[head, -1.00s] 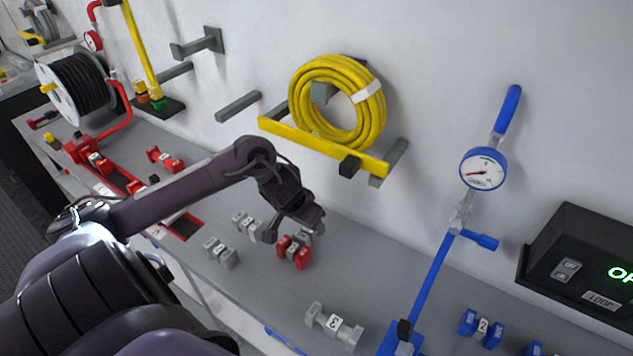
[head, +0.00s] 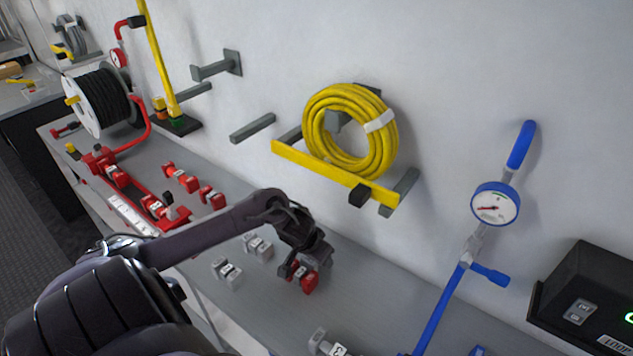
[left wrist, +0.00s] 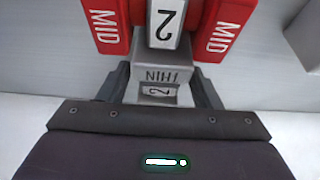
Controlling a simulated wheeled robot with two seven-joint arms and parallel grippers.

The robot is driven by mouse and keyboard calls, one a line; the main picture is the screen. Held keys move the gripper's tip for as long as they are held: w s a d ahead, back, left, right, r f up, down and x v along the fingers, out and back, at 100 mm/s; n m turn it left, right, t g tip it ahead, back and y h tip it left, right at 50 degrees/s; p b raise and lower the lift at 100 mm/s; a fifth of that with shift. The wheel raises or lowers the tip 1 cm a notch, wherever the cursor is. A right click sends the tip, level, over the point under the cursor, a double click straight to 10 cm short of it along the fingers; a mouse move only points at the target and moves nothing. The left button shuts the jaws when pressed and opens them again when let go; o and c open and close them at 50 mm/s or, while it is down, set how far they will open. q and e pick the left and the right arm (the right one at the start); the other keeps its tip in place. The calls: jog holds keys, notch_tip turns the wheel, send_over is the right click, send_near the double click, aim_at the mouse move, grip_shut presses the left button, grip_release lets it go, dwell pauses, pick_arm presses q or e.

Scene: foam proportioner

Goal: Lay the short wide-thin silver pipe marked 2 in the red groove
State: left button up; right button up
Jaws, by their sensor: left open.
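My left gripper (head: 303,260) is low over a red piece (head: 306,283) on the grey bench. In the left wrist view its open fingers (left wrist: 160,88) straddle a silver block (left wrist: 158,78) lettered THIN with a 2 plate. Against this block is a red piece with two ends (left wrist: 230,25) lettered MID and a silver 2 plate between them. I cannot tell whether the block and red ends are one piece. Two other silver pieces (head: 226,272) (head: 257,247) lie left of the gripper, their numbers unreadable. The long red fixture (head: 140,200) is at the left, partly behind my arm.
Loose red pieces (head: 181,178) lie behind the red fixture. A silver piece marked 3 (head: 325,343) is at the bottom edge. A yellow hose coil (head: 350,130) hangs above on the wall. A blue pipe with gauge (head: 495,203) rises at the right beside a black box (head: 590,300).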

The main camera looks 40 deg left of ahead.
pick_arm(q)
jog(key=shift+c, duration=0.5)
jog(key=shift+r, duration=0.1)
jog(key=c, duration=1)
